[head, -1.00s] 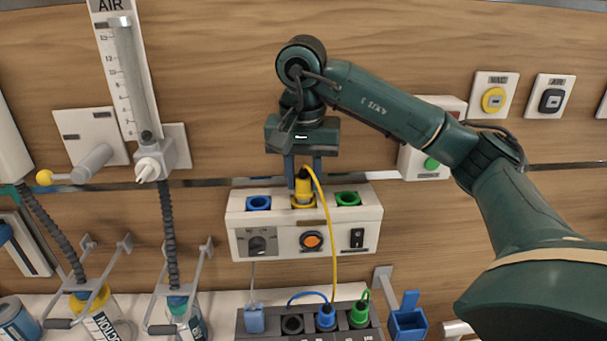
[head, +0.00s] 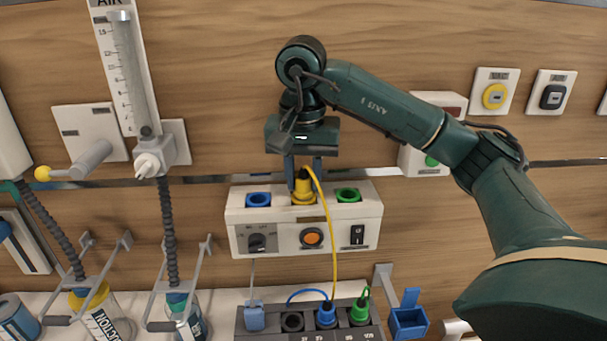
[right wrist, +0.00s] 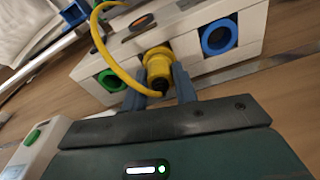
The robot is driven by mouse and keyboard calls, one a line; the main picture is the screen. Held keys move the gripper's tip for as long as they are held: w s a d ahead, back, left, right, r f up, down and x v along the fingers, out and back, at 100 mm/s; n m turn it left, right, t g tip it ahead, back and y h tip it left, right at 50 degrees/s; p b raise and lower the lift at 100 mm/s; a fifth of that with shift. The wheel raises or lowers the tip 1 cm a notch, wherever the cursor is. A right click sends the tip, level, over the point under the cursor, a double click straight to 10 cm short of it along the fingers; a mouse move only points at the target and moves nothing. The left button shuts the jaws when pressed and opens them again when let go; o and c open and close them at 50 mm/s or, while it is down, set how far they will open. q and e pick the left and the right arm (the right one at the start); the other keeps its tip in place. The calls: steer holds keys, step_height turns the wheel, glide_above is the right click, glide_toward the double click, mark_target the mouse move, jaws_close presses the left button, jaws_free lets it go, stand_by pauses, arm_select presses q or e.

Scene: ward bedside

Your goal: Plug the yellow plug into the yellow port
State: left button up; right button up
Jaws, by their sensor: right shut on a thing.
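The yellow plug (head: 303,189) is upright in my right gripper (head: 303,180), with its yellow cable looping off to the right and down. My right gripper is shut on it, one finger on each side. The plug's lower end is at the yellow port in the top of the white box (head: 285,214), between the blue port (head: 258,200) and the green port (head: 347,195). The plug hides most of the yellow port, so how deep it sits cannot be told. In the right wrist view the plug (right wrist: 158,66) meets the box at the port. My left gripper is not in view.
Below the box stands a grey socket strip (head: 272,330) with a blue plug (head: 326,315) and a green plug (head: 360,312). A blue holder (head: 408,320) is at its right. A flowmeter (head: 124,75) and suction jars are at the left.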

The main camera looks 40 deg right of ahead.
steer(key=shift+f, duration=0.15)
stand_by(0.4)
steer(key=o, duration=1)
steer(key=shift+o, duration=0.2)
steer(key=r, duration=0.2)
steer(key=r+p, duration=0.1)
steer(key=r, duration=0.2)
steer(key=shift+s+a+r+p, duration=0.2)
steer(key=shift+s+r+p, duration=0.05)
steer(key=shift+r+p, duration=0.1)
step_height(320, 180, up, 8)
steer(key=shift+s+a+f, duration=0.25)
steer(key=shift+s+a, duration=0.1)
